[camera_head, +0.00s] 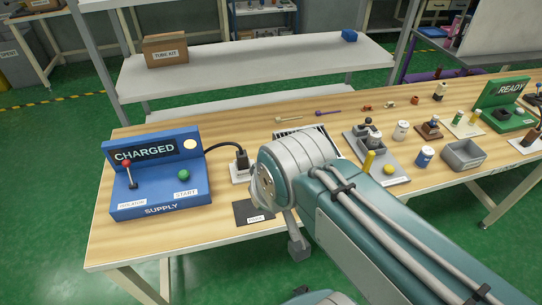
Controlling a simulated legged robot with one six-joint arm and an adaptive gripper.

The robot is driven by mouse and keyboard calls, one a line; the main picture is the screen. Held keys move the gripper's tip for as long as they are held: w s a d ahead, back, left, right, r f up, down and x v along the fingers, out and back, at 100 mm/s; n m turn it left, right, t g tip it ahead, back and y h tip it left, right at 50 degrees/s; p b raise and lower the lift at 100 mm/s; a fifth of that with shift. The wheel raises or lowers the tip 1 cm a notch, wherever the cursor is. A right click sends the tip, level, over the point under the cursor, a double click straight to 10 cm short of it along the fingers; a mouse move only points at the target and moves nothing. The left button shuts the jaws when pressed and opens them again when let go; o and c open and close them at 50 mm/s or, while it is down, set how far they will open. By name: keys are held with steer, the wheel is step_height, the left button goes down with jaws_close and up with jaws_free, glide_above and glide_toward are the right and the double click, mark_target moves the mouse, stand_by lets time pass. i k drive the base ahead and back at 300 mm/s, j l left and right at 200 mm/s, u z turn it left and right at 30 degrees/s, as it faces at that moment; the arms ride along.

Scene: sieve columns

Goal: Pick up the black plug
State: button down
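The black plug (242,161) stands upright on a small white socket base (241,174) on the wooden table, just right of the blue supply box. A black cable (222,147) arches from the back of the supply box to the plug. My grey and teal arm crosses the lower right of the view, and its rounded joint is just right of the plug in the picture. I cannot make out the fingers of my gripper. The right edge of the socket base is close to or partly behind my arm.
The blue supply box (160,190) reads CHARGED and has a red-knobbed lever and a green button. A labelled black mat (252,212) lies near the front edge. Right of my arm are a grey fixture (394,178), small jars and a grey bin (463,155). Shelves stand behind.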

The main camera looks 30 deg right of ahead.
mark_target(242, 158)
steer(key=z, duration=0.3)
steer(key=j+z, duration=0.4)
steer(key=j, duration=0.2)
steer(key=k+j+z, duration=0.1)
steer(key=j+z, duration=0.3)
steer(key=j, duration=0.15)
